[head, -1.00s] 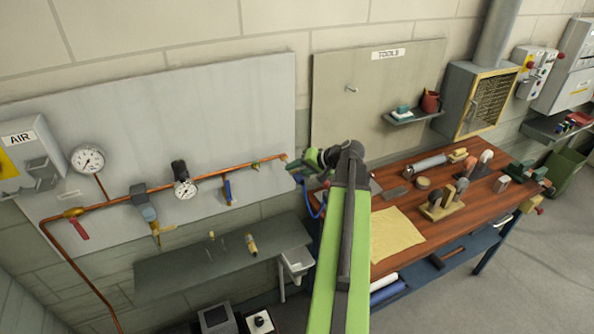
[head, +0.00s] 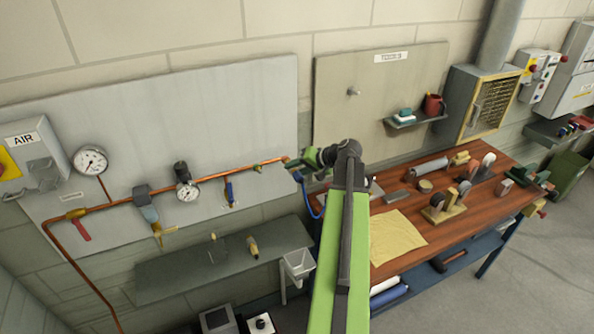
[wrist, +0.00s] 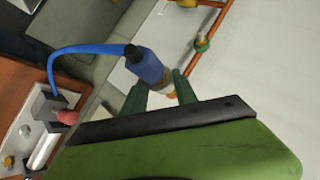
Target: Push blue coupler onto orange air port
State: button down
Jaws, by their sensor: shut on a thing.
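The blue coupler (wrist: 148,66) is between the two green fingers of my gripper (wrist: 160,88) in the wrist view, and the gripper is shut on it. A blue hose (wrist: 85,50) runs from its dark end to the left. A pale orange-yellow part shows at the coupler's lower end between the fingers; I cannot tell whether it belongs to the coupler or to a port. In the head view my gripper (head: 296,164) is at the right end of the copper pipe (head: 240,172). The orange air port is not clearly seen there, and contact cannot be told.
The grey wall panel (head: 200,120) carries a gauge (head: 91,160) and valves. A grey shelf (head: 190,275) is below. The wooden workbench (head: 460,215) with several tools and a yellow cloth (head: 397,238) stands to the right.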

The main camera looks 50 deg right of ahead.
jog(key=shift+w+d, duration=0.15)
jog(key=shift+w, duration=0.3)
jog(key=c, duration=0.9)
grip_release()
jog(key=p+v, duration=1)
jog(key=v, duration=0.7)
jog(key=shift+s+r+p, duration=0.1)
jog(key=shift+s+p, duration=0.15)
jog(key=shift+p, duration=0.05)
